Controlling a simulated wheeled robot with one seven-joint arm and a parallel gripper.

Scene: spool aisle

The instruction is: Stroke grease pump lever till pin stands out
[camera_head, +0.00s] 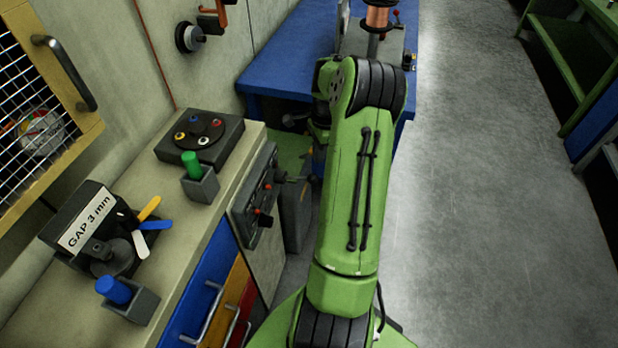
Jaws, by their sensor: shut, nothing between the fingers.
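A dark grey body (295,217), possibly the grease pump, stands low beside the end of the bench, partly hidden by my green arm. A black lever with a round knob (281,176) shows just above it and runs right towards my arm. I cannot tell for sure whether this lever belongs to that body. No standing pin can be made out. My arm rises through the middle of the view and folds over at the top. My gripper cannot be made out behind the arm, so its place relative to the lever is hidden.
A panel with red knobs (256,200) is on the bench end. The bench (187,237) carries a "GAP 3 mm" block (88,222), green (191,165) and blue (114,289) handles in holders. A blue table (290,58) stands ahead. Grey floor (480,200) at right is clear.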

